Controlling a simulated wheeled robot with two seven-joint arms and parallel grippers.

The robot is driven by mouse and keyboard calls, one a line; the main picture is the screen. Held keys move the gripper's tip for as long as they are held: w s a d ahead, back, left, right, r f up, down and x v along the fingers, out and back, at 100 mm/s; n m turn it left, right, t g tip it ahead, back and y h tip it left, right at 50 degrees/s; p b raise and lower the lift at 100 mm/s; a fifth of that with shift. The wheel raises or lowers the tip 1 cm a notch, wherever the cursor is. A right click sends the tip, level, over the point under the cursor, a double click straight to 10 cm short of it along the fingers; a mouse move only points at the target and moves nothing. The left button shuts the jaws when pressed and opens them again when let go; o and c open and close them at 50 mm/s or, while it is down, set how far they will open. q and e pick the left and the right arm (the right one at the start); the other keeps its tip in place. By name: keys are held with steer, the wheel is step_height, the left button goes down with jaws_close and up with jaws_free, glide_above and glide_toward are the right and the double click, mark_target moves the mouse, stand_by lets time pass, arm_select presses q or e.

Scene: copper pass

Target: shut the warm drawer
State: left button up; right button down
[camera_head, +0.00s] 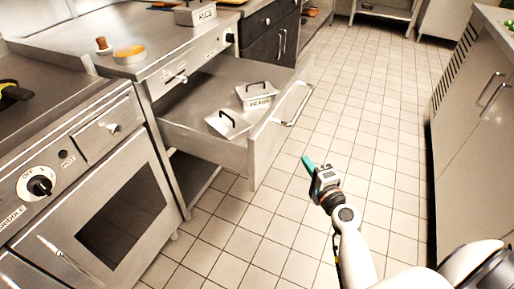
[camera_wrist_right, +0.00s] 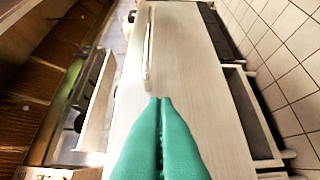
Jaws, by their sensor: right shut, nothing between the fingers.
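The warm drawer (camera_head: 240,149) is pulled far out from the steel counter in the head view. Its bar handle (camera_head: 293,104) is on its front panel, on the side facing the aisle. Two lidded steel pans sit inside it, a nearer one (camera_head: 219,128) and a farther labelled one (camera_head: 262,100). My right gripper (camera_head: 307,162) has teal fingers, held together and empty, a little to the right of the drawer front and apart from it. In the right wrist view the shut fingers (camera_wrist_right: 161,101) point at the pale front panel (camera_wrist_right: 195,62) and its handle (camera_wrist_right: 148,45). My left gripper is not in view.
A stove with an oven door (camera_head: 118,216) stands at the lower left. A box labelled RICE (camera_head: 195,14) sits on the counter above the drawer. A steel cabinet (camera_head: 478,110) bounds the aisle on the right. The tiled floor (camera_head: 370,120) between is clear.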

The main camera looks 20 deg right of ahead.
glide_toward(276, 129)
steer(key=w+d, duration=0.3)
steer(key=shift+w+a+p, duration=0.4)
steer(key=shift+w+a, duration=0.95)
steer(key=shift+a, duration=0.05)
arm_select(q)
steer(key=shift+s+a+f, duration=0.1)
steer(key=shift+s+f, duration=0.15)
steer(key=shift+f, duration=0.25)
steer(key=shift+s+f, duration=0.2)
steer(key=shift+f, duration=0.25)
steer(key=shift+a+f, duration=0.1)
arm_select(e)
steer(key=shift+w, duration=0.15)
